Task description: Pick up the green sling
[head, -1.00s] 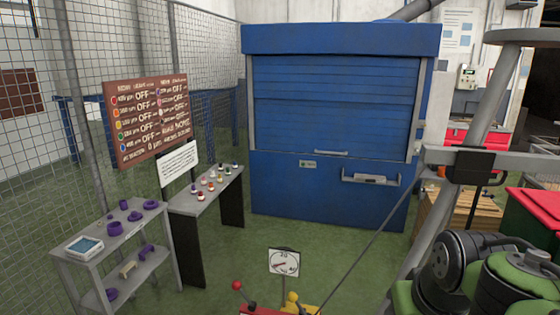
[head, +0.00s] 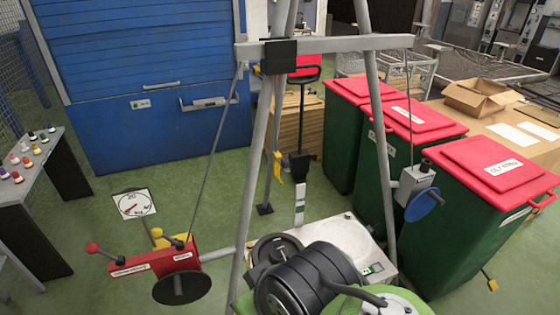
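I cannot make out a green sling for sure in the head view. A grey tripod frame (head: 372,120) with a crossbeam (head: 340,45) stands in front of me. A yellow hook-like piece (head: 278,167) hangs near one of its legs. A white strip with green bands (head: 299,205) stands beyond the pale flat plate (head: 345,238); I cannot tell what it is. Dark and green parts of my own arm fill the bottom middle and hide part of the plate and floor. My gripper does not show.
A winch with a blue handwheel (head: 425,204) is on the right leg. Red-lidded green bins (head: 455,225) line the right. Green floor (head: 90,235) is open at left.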

